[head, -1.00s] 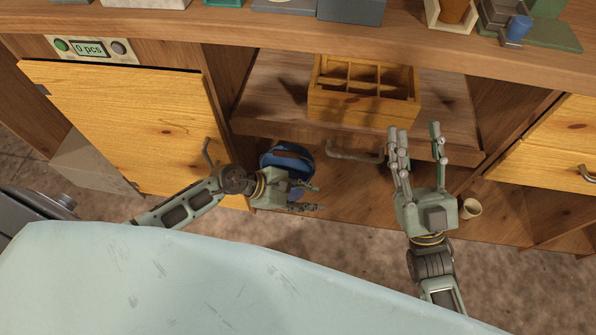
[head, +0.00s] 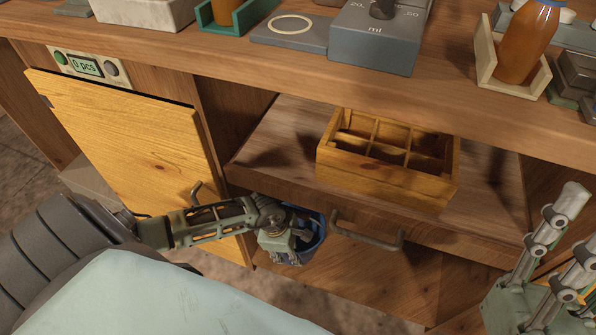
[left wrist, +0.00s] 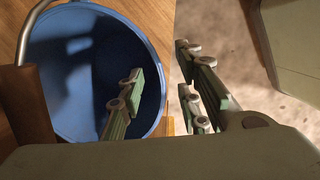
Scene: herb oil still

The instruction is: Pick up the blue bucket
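The blue bucket (head: 318,232) stands in the low cabinet space under a pulled-out shelf, partly hidden by my left gripper (head: 282,252). In the left wrist view the open top of the bucket (left wrist: 62,60) fills the left side. Its wire handle with a brown grip (left wrist: 25,105) lies at the left edge. My left gripper (left wrist: 158,75) is open, with one finger over or inside the bucket's mouth and the others outside the rim. I cannot tell whether they touch the wall. My right gripper (head: 570,225) is open and empty at the right edge.
The pulled-out shelf (head: 270,165), with a bar handle (head: 365,238), carries a divided wooden box (head: 385,190) just above the bucket. A yellow cabinet door (head: 140,150) stands to the left.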

